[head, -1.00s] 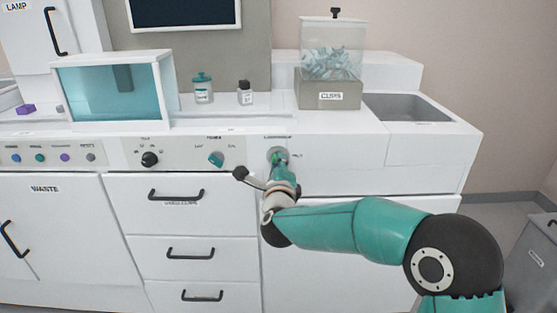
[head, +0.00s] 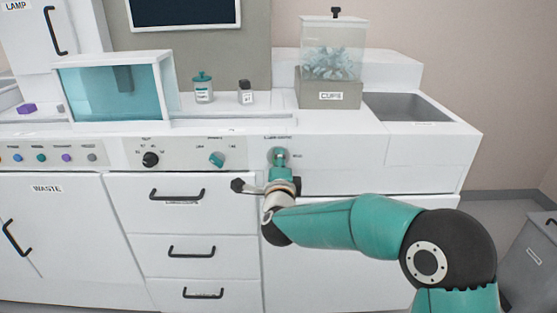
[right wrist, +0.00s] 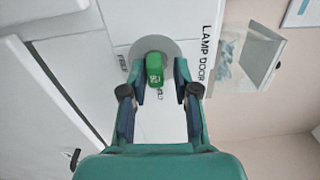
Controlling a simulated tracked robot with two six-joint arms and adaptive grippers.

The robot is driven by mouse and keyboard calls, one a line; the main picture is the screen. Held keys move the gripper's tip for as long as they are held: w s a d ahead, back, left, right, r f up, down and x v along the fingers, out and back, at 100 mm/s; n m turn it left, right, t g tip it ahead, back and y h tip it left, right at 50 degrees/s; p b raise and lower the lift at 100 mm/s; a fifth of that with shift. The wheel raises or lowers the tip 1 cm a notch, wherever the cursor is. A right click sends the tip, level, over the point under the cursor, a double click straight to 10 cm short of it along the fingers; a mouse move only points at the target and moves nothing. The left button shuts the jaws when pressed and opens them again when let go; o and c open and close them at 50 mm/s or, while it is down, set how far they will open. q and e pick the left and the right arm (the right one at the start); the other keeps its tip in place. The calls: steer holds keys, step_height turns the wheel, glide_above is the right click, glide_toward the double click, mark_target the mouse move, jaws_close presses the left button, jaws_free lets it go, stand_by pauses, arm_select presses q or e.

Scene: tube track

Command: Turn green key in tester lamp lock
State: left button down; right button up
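The green key (right wrist: 154,68) sits in the round grey lock (right wrist: 168,45), beside the "LAMP DOOR" lettering in the right wrist view. In the head view the lock (head: 277,152) is on the white front panel, right of the knobs. My right gripper (right wrist: 159,75) has its fingertips on either side of the key. A clear gap shows on the key's right side and a narrower one on its left, so the fingers look open around it. In the head view my right gripper (head: 280,166) is at the lock and mostly hides the key. My left gripper is not in view.
A black knob (head: 150,159) and a teal knob (head: 216,159) sit on the panel left of the lock. Drawers with black handles (head: 176,194) lie below. A cups bin (head: 331,88) and a sink (head: 405,107) are above and right.

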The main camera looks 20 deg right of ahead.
steer(key=shift+o, duration=0.7)
steer(key=shift+f, duration=0.1)
steer(key=shift+s+a+f, duration=0.1)
steer(key=shift+s, duration=0.05)
